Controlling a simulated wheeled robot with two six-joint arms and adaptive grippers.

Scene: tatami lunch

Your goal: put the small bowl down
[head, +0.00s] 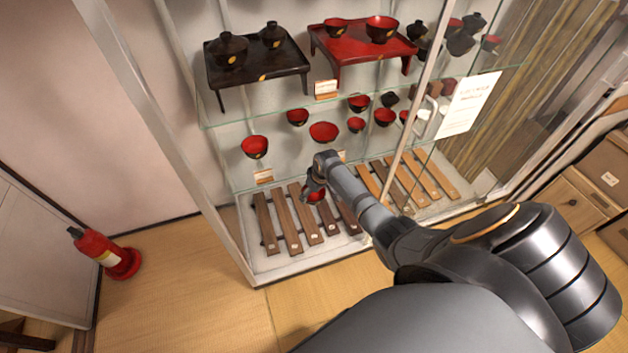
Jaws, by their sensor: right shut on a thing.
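The small bowl (314,196), red inside, is partly hidden behind my right gripper (311,190). The gripper is shut on it, low in the glass display case, just above or at the brown wooden slats (290,222) on the bottom level. I cannot tell whether the bowl touches the slats. My right arm reaches in from the lower right. My left gripper is not in view.
Several red and black bowls, such as one at the left (254,147), stand on the glass shelf above. Higher are a black tray table (290,62) and a red tray table (350,55). A fire extinguisher (100,252) stands at the left on the tatami floor (190,300).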

